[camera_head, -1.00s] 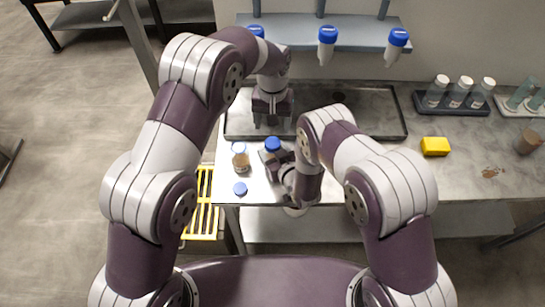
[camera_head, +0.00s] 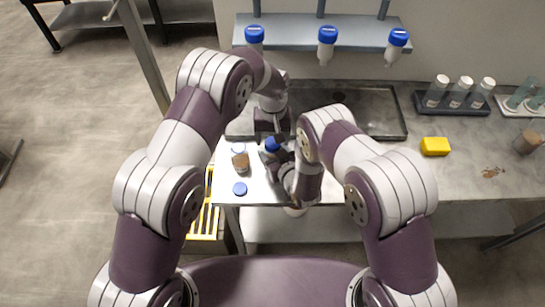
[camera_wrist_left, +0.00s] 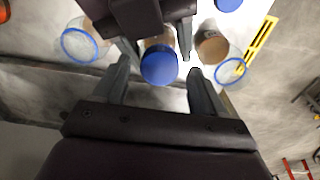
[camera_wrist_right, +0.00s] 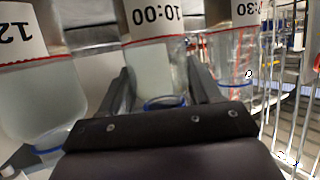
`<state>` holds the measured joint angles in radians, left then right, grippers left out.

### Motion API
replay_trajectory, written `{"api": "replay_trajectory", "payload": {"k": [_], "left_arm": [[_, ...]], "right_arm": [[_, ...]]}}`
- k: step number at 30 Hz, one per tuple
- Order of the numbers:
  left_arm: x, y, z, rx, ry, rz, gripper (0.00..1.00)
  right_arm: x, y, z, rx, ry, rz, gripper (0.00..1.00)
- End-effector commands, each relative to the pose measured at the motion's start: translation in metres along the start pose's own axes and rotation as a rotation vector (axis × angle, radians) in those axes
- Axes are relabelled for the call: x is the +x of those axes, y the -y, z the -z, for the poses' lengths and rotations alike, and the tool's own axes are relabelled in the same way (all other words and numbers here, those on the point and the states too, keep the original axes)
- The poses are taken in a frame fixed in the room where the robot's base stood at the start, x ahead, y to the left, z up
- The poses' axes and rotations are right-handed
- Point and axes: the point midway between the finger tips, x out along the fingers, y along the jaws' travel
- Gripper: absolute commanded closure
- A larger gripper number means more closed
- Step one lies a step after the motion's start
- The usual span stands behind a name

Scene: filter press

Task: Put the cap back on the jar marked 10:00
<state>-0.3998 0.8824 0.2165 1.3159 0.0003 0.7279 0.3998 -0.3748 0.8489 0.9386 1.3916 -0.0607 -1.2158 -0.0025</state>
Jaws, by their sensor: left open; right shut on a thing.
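A blue cap (camera_head: 271,144) sits over the middle jar on the bench. In the left wrist view the cap (camera_wrist_left: 159,67) lies between my left fingers, with a brownish jar (camera_wrist_left: 158,42) partly hidden beneath it. I cannot tell how the cap is seated. My left gripper (camera_head: 271,134) is open above the cap. My right gripper (camera_head: 287,165) is shut around the jar, from the right. In the right wrist view the label 10:00 shows upside down on a jar (camera_wrist_right: 160,65) between my right fingers. Another blue cap (camera_head: 240,188) lies near the bench's front edge.
Jars with blue tops (camera_head: 327,36) hang at the shelf (camera_head: 290,32). A dark tray (camera_head: 370,110) lies behind.

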Motion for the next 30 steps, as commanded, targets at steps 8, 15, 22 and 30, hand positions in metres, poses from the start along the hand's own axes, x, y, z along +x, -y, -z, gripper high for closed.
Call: {"api": "replay_trajectory", "payload": {"k": [8,15,22,30], "left_arm": [[0.0132,0.0000,0.0000,0.000,0.000,0.000,0.29],[0.0128,0.0000,0.0001,0.000,-0.001,0.000,0.49],[0.0127,0.0000,0.0001,0.000,-0.001,0.000,0.89],[0.0127,0.0000,0.0002,0.411,-0.001,0.000,0.90]], "right_arm": [[0.0000,0.0000,0.0002,0.000,0.000,0.000,1.00],[0.0001,0.0000,0.0002,0.000,0.000,0.000,1.00],[0.0001,0.0000,0.0002,0.000,-0.001,0.000,1.00],[0.0000,0.0000,0.0002,0.000,0.000,0.000,1.00]]}}
